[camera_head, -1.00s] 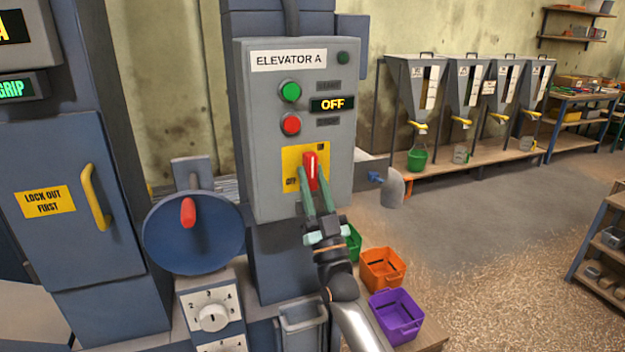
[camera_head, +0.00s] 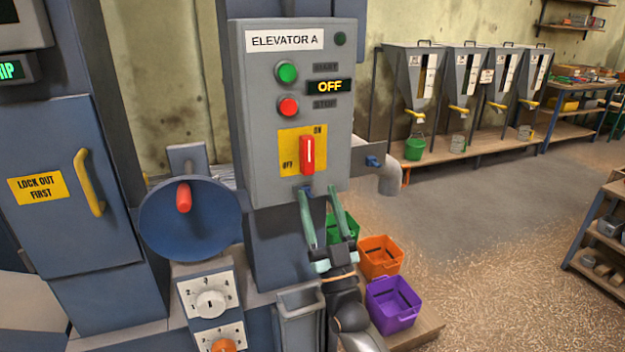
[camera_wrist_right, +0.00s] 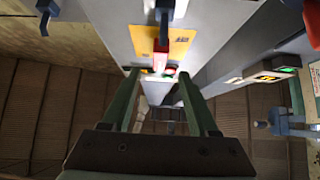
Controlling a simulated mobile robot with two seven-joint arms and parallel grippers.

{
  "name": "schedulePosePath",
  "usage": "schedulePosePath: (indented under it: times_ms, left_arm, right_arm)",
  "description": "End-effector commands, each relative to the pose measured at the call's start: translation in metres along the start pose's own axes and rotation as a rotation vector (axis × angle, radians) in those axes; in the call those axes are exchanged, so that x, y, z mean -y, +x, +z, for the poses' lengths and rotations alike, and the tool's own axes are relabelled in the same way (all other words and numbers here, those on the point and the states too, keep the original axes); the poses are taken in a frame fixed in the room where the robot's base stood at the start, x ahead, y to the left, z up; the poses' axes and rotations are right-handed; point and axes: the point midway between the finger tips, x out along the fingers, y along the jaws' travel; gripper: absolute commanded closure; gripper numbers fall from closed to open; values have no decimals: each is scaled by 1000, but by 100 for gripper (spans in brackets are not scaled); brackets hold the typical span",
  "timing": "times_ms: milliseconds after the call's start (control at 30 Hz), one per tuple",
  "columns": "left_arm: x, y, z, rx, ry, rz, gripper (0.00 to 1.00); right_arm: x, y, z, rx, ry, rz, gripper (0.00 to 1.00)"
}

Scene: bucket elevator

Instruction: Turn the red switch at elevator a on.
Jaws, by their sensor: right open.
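The red switch (camera_head: 307,155) sits on a yellow plate (camera_head: 289,139) on the grey Elevator A box (camera_head: 262,100). Its handle stands about upright, with ON printed at the upper right and OFF at the lower left. The display (camera_head: 328,87) above reads OFF. My right gripper (camera_head: 319,190) is open and empty, just below the switch and apart from it. In the right wrist view the red switch (camera_wrist_right: 160,62) shows beyond the spread fingers (camera_wrist_right: 158,76). My left gripper is not in view.
A green button (camera_head: 288,72) and a red button (camera_head: 289,106) sit above the switch. A blue wheel (camera_head: 215,225) with a red knob is left of the box. Purple (camera_head: 394,304) and orange (camera_head: 380,256) bins stand below right.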

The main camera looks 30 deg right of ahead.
Motion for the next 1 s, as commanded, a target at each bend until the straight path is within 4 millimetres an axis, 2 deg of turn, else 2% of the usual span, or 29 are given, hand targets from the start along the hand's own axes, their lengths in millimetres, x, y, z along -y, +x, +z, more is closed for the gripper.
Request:
schedulePosePath:
  times_ms: [33,100,300,900,1000]
  left_arm:
    - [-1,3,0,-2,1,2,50]
    - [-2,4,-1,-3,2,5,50]
    - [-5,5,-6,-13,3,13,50]
    - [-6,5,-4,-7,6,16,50]
    - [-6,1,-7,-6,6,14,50]
  right_arm:
    - [0,-13,2,3,1,0,40]
    - [0,-25,2,3,1,0,40]
    - [0,-43,0,0,0,0,40]
    - [0,-46,0,0,1,-1,40]
    - [6,-50,6,49,6,-23,40]
